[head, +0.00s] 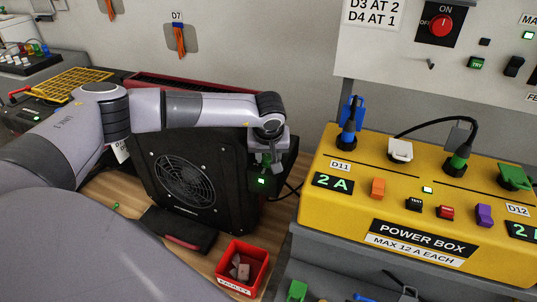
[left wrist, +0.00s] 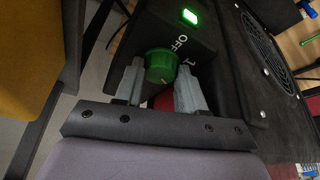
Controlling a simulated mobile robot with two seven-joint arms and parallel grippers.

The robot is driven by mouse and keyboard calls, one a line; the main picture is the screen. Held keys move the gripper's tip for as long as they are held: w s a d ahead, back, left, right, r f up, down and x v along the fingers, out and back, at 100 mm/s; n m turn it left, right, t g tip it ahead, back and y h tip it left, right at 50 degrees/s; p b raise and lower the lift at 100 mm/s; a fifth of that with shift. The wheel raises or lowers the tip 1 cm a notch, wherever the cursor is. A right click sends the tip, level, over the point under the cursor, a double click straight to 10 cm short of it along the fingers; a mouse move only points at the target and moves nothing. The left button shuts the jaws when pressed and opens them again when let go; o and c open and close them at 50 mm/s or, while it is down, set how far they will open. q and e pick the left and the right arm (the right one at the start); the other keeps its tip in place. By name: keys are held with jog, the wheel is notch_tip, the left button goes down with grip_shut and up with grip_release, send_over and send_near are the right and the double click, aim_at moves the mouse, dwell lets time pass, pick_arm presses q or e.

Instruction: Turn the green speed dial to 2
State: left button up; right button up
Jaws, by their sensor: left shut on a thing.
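The green speed dial (left wrist: 161,66) is on the black control box of the fan unit (left wrist: 215,30) in the left wrist view. My left gripper (left wrist: 158,84) has one finger on each side of the dial and is shut on it. The labels OFF and 1 show beside the dial; a 2 is not visible, and I cannot tell which mark the dial points to. A lit green lamp (left wrist: 189,16) is near OFF. In the head view, the black fan unit (head: 150,165) stands under my left arm, with my left gripper (head: 267,160) at its right end. My right gripper is not in view.
A yellow power box (head: 320,215) with switches and plugged cables stands close on the right. A red bin (head: 263,262) with small pieces is in front of the fan unit. A white panel with a red ON/OFF knob (head: 441,26) is above.

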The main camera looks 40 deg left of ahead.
pick_arm(q)
jog(key=o, duration=1.1)
jog(key=shift+c, duration=0.2)
jog(key=shift+r, duration=0.15)
jog(key=v, duration=0.7)
jog(key=shift+s, duration=0.1)
jog(key=shift+d, duration=0.1)
